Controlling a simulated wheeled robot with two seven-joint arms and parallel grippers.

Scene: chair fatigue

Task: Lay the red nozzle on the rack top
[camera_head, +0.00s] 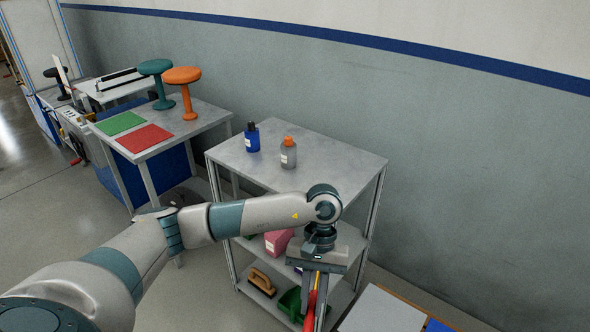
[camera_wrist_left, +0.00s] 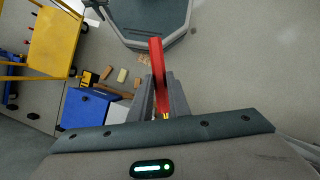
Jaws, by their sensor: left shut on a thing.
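The red nozzle (camera_head: 311,306) is held between the fingers of my left gripper (camera_head: 315,302), pointing down in the head view. In the left wrist view the nozzle (camera_wrist_left: 157,66) is a long red bar sticking out between the closed fingers (camera_wrist_left: 161,95). The gripper is in front of the grey rack, below the level of its top. The rack top (camera_head: 335,158) is a flat grey shelf, partly hidden at its front edge by my left arm. My right gripper is not in view.
A blue bottle (camera_head: 252,137) and a grey bottle with an orange cap (camera_head: 288,153) stand on the rack top's left half; its right half is clear. A pink container (camera_head: 277,243) sits on the middle shelf. A table (camera_head: 208,113) with two stools stands at left.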

